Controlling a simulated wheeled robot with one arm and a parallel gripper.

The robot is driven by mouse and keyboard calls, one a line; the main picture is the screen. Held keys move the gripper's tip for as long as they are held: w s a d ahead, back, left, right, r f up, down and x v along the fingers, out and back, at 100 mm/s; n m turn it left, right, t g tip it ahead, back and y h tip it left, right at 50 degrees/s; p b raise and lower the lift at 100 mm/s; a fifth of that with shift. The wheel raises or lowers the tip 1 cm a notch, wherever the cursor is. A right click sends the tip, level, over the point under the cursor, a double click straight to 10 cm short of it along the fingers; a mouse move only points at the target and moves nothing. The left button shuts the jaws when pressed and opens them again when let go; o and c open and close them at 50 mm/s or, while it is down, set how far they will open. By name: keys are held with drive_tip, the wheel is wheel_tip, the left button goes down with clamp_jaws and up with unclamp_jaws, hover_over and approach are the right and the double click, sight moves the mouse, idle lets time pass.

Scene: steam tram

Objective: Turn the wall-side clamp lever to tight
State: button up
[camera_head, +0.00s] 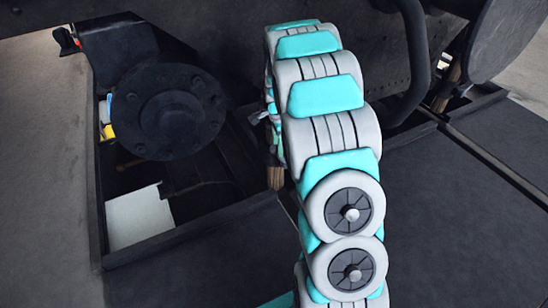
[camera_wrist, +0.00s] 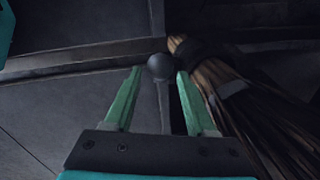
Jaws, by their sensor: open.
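In the wrist view, a dark lever with a round ball knob (camera_wrist: 161,67) lies between the two green fingers of my gripper (camera_wrist: 160,78). The fingers are open, one on each side of the knob. I cannot tell whether either finger touches it. The lever's shaft runs down from the knob, and its lower end is hidden behind the gripper body. In the head view, my arm covers the lever, and only bits of my gripper area show at the arm's left edge. I cannot tell the clamp's state.
A brown, bristly bundle (camera_wrist: 222,82) lies close to the right finger. In the head view, a large dark round flange (camera_head: 168,112) stands left of my arm, above an open recess with a white panel (camera_head: 139,218). A dark curved pipe (camera_head: 416,60) is at right.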

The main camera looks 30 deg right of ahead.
drive_tip(key=f, duration=0.5)
drive_tip(key=f+b, duration=0.1)
drive_tip(key=f, duration=0.1)
drive_tip(key=shift+w+f, duration=0.3)
clamp_jaws()
drive_tip(key=shift+r, duration=0.1)
idle(1.0)
